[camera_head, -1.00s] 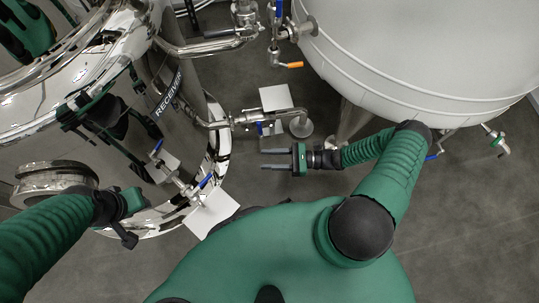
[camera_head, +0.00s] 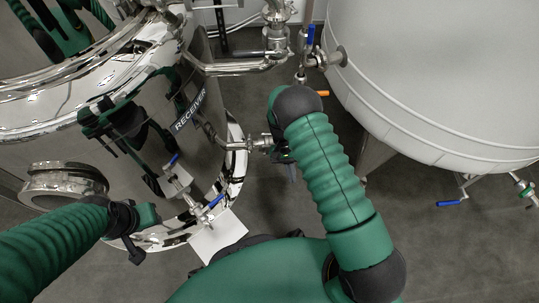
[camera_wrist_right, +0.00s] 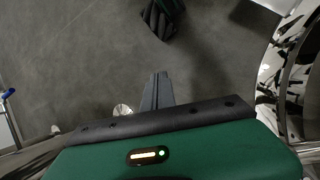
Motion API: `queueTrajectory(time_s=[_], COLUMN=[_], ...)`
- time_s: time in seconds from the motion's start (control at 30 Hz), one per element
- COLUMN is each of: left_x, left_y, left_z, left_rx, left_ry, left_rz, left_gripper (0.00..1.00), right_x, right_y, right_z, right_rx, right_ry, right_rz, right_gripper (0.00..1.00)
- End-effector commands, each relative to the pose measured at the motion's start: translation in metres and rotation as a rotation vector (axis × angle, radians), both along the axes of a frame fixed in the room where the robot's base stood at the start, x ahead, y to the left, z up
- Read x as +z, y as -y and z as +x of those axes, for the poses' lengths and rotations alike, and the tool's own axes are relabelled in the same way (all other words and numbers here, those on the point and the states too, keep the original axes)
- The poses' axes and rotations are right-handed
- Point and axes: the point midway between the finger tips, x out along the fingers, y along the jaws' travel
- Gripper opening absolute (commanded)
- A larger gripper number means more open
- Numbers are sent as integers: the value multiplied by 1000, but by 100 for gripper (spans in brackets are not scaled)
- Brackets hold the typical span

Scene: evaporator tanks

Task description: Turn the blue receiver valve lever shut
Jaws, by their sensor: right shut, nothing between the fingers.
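The steel receiver tank (camera_head: 212,140), labelled RECEIVER, stands at left in the head view. A blue lever (camera_head: 216,200) sits on a small valve at its lower front, with its reflection in the tank wall. A side outlet pipe (camera_head: 238,145) runs right from the tank; whatever lies at its end is hidden behind my right arm. My right gripper (camera_head: 292,172) is mostly hidden below that arm. In the right wrist view its fingers (camera_wrist_right: 157,92) are together and empty over grey floor. My left gripper (camera_head: 140,230) is at lower left, left of the blue lever; its jaws are unclear.
A large pale tank (camera_head: 430,80) fills the upper right. Another blue lever (camera_head: 310,35) and an orange lever (camera_head: 323,93) are beside it. A blue lever (camera_head: 448,203) hangs below it. A white plate (camera_head: 218,238) lies by the receiver's base.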

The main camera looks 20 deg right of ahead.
Motion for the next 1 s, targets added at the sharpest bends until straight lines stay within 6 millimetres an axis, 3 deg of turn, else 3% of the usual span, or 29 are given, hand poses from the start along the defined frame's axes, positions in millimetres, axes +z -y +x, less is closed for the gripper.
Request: queueTrajectory(time_s=[0.03,0.1,0.2,0.3,0.47,0.8,1.0], left_x=[-6,-8,-10,-11,-25,-67,-73], left_y=[0,0,0,0,0,0,0], left_z=[0,0,0,0,0,0,0], left_rx=[0,0,0,0,0,0,0], left_ry=[0,0,0,0,0,0,0], left_rz=[0,0,0,0,0,0,0], left_gripper=[36,36,36,36,36,36,36], right_x=[21,51,85,98,81,19,8], right_y=[-17,-39,-67,-79,-73,-48,-42], right_z=[36,74,107,119,119,115,114], right_rx=[139,285,416,467,469,467,468], right_ry=[83,181,281,324,325,324,324], right_rz=[-72,-151,-215,-239,-241,-239,-238], right_gripper=[0,0,0,0,0,0,0])
